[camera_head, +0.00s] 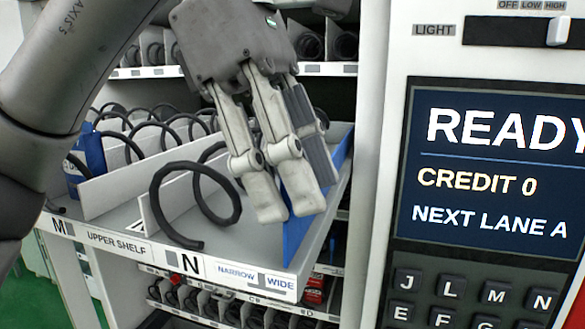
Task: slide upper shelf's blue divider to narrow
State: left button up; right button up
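The upper shelf (130,247) is a pulled-out grey tray with a front label strip reading "UPPER SHELF". The blue divider (295,234) stands along its right side, its front end above the "WIDE" mark (281,284). The "NARROW" mark (236,273) is to its left. My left gripper (288,207) reaches down into the tray at the divider, fingertips close together. The fingers hide the middle of the divider. I cannot tell whether they clasp it or only rest against its left face. My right gripper is not in view.
A black spiral coil (236,205) stands in lane N, left of my fingers. Lower lanes hold red items.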

pick_arm(q)
grip_shut()
jog(key=shift+w+a, duration=0.25)
jog(key=shift+a, duration=0.45)
jog(key=shift+w+a, duration=0.2)
jog(key=shift+a, duration=0.5)
jog(key=shift+w+a, duration=0.25)
jog(key=shift+a, duration=0.45)
jog(key=shift+d, duration=0.15)
jog(key=shift+o, duration=0.9)
grip_release()
jog(key=shift+o, duration=1.4)
jog(key=shift+a, duration=0.3)
jog(key=shift+d+r, duration=0.15)
